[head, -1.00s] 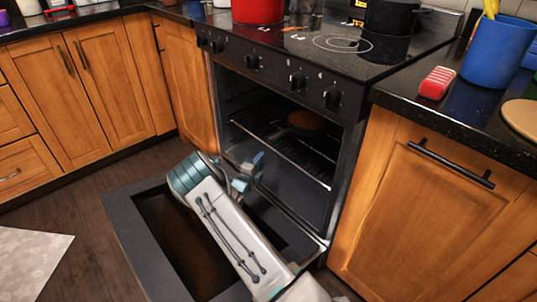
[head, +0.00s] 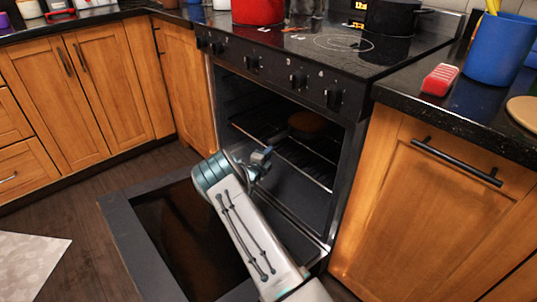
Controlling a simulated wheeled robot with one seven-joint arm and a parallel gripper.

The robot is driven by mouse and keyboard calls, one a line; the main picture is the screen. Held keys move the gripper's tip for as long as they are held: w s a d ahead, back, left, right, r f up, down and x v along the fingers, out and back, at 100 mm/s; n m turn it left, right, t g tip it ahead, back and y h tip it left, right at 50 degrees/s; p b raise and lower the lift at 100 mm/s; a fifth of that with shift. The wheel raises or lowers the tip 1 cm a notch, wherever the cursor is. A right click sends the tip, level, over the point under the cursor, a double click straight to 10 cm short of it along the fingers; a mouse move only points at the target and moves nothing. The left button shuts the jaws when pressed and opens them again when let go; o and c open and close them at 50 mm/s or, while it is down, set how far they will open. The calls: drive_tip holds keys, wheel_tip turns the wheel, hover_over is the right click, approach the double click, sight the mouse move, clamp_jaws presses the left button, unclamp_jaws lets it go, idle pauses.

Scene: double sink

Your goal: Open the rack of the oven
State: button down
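The oven (head: 340,150) stands open, with its dark door (head: 125,225) folded down flat in front of it. Inside, a wire rack (head: 300,165) sits in the upper part of the cavity, and a brown round item (head: 308,124) rests on it toward the back. My gripper (head: 262,160) is at the oven mouth, close to the left front part of the rack. My arm reaches over the open door. The fingers are small and partly hidden by my wrist, so I cannot tell whether they touch the rack or how wide they are.
Wooden cabinets (head: 105,85) flank the oven on the left, and a cabinet with a black handle (head: 455,162) is on the right. A red pot (head: 258,10) and a black pot (head: 390,17) stand on the stove. A red-and-white sponge (head: 440,80) lies on the right counter.

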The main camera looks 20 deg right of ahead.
drive_tip(key=s+a+p, duration=0.3)
drive_tip(key=s+a, duration=0.2)
drive_tip(key=a, duration=0.6)
drive_tip(key=s+a+p, duration=0.3)
drive_tip(key=s+a, duration=0.1)
drive_tip(key=a, duration=0.8)
drive_tip(key=shift+s+a, duration=0.15)
drive_tip(key=shift+s, duration=0.2)
drive_tip(key=c, duration=1.5)
unclamp_jaws()
drive_tip(key=p+v, duration=0.2)
drive_tip(key=v, duration=1.1)
drive_tip(key=shift+s+a+p, duration=0.2)
drive_tip(key=shift+a+p, duration=0.1)
